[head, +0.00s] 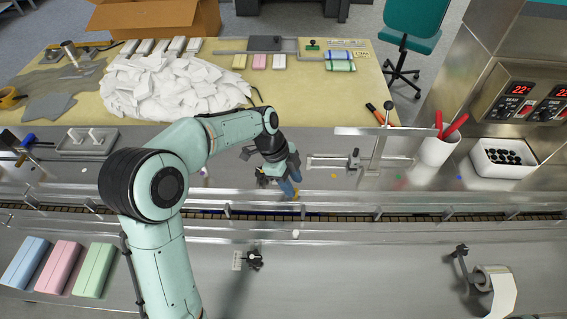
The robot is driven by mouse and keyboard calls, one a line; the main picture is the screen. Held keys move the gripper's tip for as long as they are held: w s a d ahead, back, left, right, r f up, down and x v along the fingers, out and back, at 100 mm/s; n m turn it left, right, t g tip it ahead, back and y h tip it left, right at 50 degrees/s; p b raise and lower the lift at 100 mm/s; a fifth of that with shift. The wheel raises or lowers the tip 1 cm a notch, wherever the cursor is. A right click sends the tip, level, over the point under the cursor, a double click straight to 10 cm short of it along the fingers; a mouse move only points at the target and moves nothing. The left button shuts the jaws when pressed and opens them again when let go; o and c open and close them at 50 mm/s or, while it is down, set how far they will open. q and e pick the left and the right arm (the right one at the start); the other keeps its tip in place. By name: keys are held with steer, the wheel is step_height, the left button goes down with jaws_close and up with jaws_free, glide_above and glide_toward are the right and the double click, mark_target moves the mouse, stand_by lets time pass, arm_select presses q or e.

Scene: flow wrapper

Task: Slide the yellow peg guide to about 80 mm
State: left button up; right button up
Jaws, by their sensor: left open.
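My left gripper (287,185) reaches down over the near edge of the steel deck, just behind the conveyor channel. It is open. A small yellow piece (296,194) shows right at its fingertips and may be the yellow peg of the guide; the rest is hidden by the gripper. I cannot tell whether the fingers touch it, and no guide reading is legible. A black knob (254,259) beside a small pale scale plate (237,261) sits on the front panel, nearer me.
The conveyor channel (420,217) runs across behind the front panel. A clamp on a rod (353,158) and a white cup with red handles (437,150) stand right of the gripper. Pink, blue and green packs (58,267) lie front left. The front panel's middle right is clear.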

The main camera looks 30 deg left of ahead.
arm_select(q)
steer(key=p+v, duration=0.1)
steer(key=v, duration=1)
steer(key=shift+r, duration=0.15)
arm_select(e)
steer(key=shift+w+r, duration=0.25)
steer(key=shift+r, duration=0.35)
arm_select(q)
steer(key=shift+s+a, duration=0.1)
steer(key=d+m+y+p, duration=0.1)
steer(key=d+m+y, duration=0.4)
steer(key=m, duration=0.4)
steer(key=shift+g+h, duration=0.3)
steer(key=f, duration=0.4)
steer(key=f+b, duration=0.1)
steer(key=f, duration=0.3)
steer(key=f+b, duration=0.1)
steer(key=f, duration=0.3)
steer(key=shift+w+d, duration=0.3)
steer(key=shift+d, duration=0.1)
arm_select(e)
steer(key=shift+s+d+f, duration=0.25)
steer(key=shift+s+f, duration=0.05)
steer(key=shift+s, duration=0.2)
steer(key=shift+s+d+f, duration=0.2)
steer(key=shift+s+f, duration=0.05)
steer(key=shift+s, duration=0.25)
arm_select(q)
jaws_close()
